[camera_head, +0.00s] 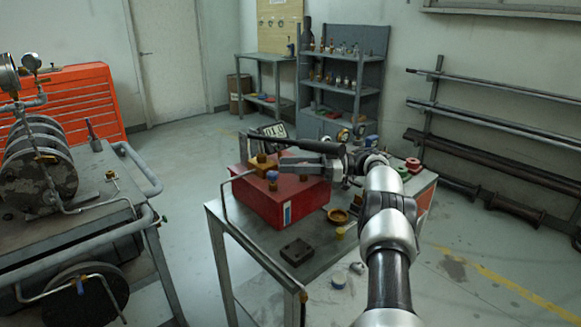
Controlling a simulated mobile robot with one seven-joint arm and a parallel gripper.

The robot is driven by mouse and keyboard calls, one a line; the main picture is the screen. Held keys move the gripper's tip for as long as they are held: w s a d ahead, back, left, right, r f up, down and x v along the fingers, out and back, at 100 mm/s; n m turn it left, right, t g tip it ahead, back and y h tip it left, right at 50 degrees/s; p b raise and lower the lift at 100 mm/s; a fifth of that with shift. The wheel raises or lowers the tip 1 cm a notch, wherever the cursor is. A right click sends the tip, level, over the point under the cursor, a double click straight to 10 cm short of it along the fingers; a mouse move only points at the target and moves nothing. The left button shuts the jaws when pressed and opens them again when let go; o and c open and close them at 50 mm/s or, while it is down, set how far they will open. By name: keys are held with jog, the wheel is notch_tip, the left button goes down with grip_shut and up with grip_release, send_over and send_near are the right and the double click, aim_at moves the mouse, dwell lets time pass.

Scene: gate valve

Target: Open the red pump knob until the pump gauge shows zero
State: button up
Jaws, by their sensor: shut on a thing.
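The red box-shaped pump (277,208) stands on a grey metal cart. My gripper (300,165) reaches in from the right over the top of the pump and is shut. A small red piece (303,178) shows just under its fingers and looks like the red knob; most of it is hidden. A black lever handle (290,142) runs across above my gripper.
A brass block (262,164) and a blue cap (272,176) sit on the pump's left side. The cart (325,262) also bears a dark block (297,252) and a brass ring (338,216). Another cart (75,222) with a ribbed cylinder stands left, with open floor between.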

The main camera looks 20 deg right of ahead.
jog(key=shift+r, duration=0.1)
jog(key=o, duration=1)
jog(key=shift+a, duration=0.1)
jog(key=shift+o, duration=0.2)
